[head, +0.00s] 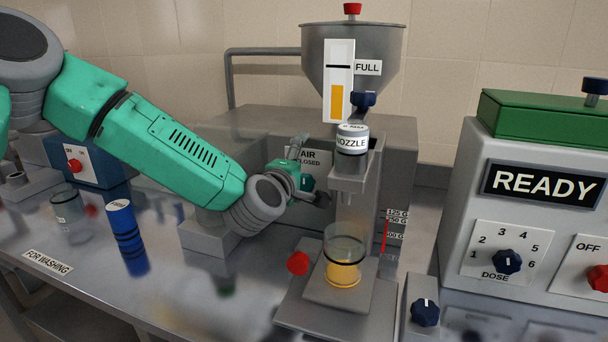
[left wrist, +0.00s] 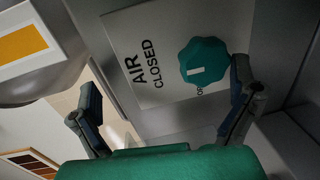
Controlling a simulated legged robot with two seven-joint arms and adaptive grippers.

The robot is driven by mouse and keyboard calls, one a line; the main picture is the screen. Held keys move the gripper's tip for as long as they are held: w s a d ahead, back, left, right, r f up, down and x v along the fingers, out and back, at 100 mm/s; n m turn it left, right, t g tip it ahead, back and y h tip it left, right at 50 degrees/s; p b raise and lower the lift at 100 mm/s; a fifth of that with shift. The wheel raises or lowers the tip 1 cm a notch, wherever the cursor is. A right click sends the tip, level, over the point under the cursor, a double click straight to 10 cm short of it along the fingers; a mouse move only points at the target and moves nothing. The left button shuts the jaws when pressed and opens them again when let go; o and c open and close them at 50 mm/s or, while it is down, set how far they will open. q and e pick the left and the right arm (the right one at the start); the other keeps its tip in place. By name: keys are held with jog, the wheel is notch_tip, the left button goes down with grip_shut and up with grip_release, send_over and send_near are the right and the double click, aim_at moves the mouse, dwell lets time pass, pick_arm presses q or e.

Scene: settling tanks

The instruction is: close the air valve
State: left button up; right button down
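The air valve is a teal scalloped knob (left wrist: 203,60) with a white mark near its lower left edge in the left wrist view. It sits on a pale plate (left wrist: 150,55) lettered AIR and CLOSED; another word is partly hidden under the knob. The mark lies on the side towards CLOSED. In the head view the plate (head: 323,158) is partly covered by my gripper. My left gripper (head: 311,172) is at the plate with its fingers spread. In the left wrist view the gripper (left wrist: 165,82) is open and empty, its right finger close beside the knob. My right gripper is not in view.
Right of the gripper stands the nozzle (head: 352,140) under a hopper (head: 375,50), above a jar (head: 345,262) with orange contents. A red knob (head: 298,263) is below. A READY control box (head: 470,210) stands at right; a blue cylinder (head: 125,235) stands at left.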

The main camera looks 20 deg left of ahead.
pick_arm(q)
jog(key=shift+t, duration=0.6)
jog(key=r, duration=0.5)
jog(key=shift+w+r, duration=0.35)
jog(key=shift+w, duration=0.05)
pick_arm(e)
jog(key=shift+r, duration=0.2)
pick_arm(q)
jog(key=f, duration=0.1)
jog(key=s+f, duration=0.2)
jog(key=shift+f+g, duration=0.25)
jog(key=shift+g, duration=0.15)
jog(key=s, duration=0.3)
jog(key=shift+d+r, duration=0.2)
jog(key=shift+r, duration=0.2)
jog(key=c, duration=0.5)
jog(key=s, duration=0.4)
jog(key=s+f, duration=0.1)
jog(key=s, duration=0.4)
jog(key=s+b, duration=0.1)
jog(key=s, duration=0.3)
jog(key=shift+s+a+f, duration=0.15)
jog(key=shift+s+a, duration=0.15)
jog(key=shift+s, duration=0.1)
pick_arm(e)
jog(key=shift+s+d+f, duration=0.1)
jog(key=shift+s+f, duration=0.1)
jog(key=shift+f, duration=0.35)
